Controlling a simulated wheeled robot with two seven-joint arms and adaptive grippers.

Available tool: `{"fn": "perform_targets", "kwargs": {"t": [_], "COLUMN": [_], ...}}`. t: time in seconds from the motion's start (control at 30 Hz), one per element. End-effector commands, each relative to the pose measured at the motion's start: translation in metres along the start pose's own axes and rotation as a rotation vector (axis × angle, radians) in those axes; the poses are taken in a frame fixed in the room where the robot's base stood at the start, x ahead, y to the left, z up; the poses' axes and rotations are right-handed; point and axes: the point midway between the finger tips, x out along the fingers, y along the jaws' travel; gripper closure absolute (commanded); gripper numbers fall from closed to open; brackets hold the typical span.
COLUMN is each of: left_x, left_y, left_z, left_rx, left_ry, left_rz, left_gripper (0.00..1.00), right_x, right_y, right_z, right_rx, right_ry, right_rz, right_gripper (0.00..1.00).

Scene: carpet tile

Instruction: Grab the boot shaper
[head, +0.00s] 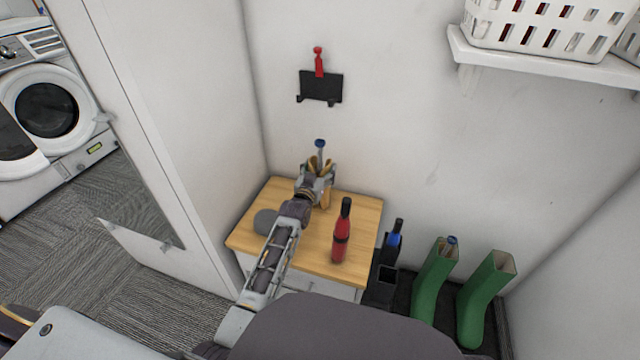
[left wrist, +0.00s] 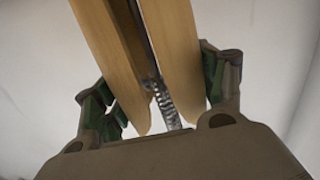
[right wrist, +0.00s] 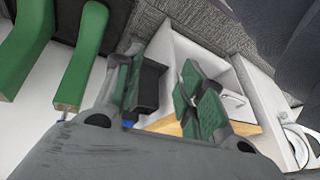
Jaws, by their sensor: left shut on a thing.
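The boot shaper, two pale wooden halves on a metal rod with a blue knob (head: 320,143), is upright over the wooden cabinet top (head: 290,250). My left gripper (head: 319,172) is shut around it. In the left wrist view, its wooden halves (left wrist: 172,50) and spring (left wrist: 164,97) are between the fingers. I cannot tell whether its lower end touches the cabinet top. My right gripper (right wrist: 165,95) is open and empty in the right wrist view, and is out of the head view.
A red bottle (head: 341,240) and a grey rounded object (head: 265,222) are on the cabinet top. A shelf (head: 540,65) holds a white basket (head: 540,25).

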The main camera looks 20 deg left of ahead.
Motion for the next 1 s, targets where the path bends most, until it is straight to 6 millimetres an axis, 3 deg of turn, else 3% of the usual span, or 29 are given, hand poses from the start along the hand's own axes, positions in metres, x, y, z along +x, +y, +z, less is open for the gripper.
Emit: {"fn": "perform_targets", "kwargs": {"t": [0.03, 0.23, 0.67, 0.87, 1.0], "left_x": [0.0, 0.0, -0.001, -0.004, -0.005], "left_y": [0.0, 0.0, 0.0, 0.0, 0.0], "left_z": [0.0, -0.001, -0.004, -0.011, -0.026], "left_rx": [0.0, 0.001, 0.001, 0.0, 0.0], "left_ry": [0.0, 0.003, 0.002, 0.002, 0.004], "left_rz": [0.0, 0.0, 0.0, 0.0, 0.0], "left_gripper": [0.58, 0.81, 0.81, 0.81, 0.81], "right_x": [0.0, -0.001, -0.004, -0.019, -0.035], "right_y": [0.0, 0.0, 0.0, 0.0, 0.002], "right_z": [0.0, -0.001, 0.0, -0.005, -0.012], "right_rx": [0.0, 0.0, -0.002, -0.01, -0.019], "right_ry": [0.0, 0.002, -0.008, -0.028, -0.046], "right_rz": [0.0, 0.0, 0.004, 0.016, 0.032], "right_gripper": [0.6, 0.6, 0.6, 0.6, 0.6]}}
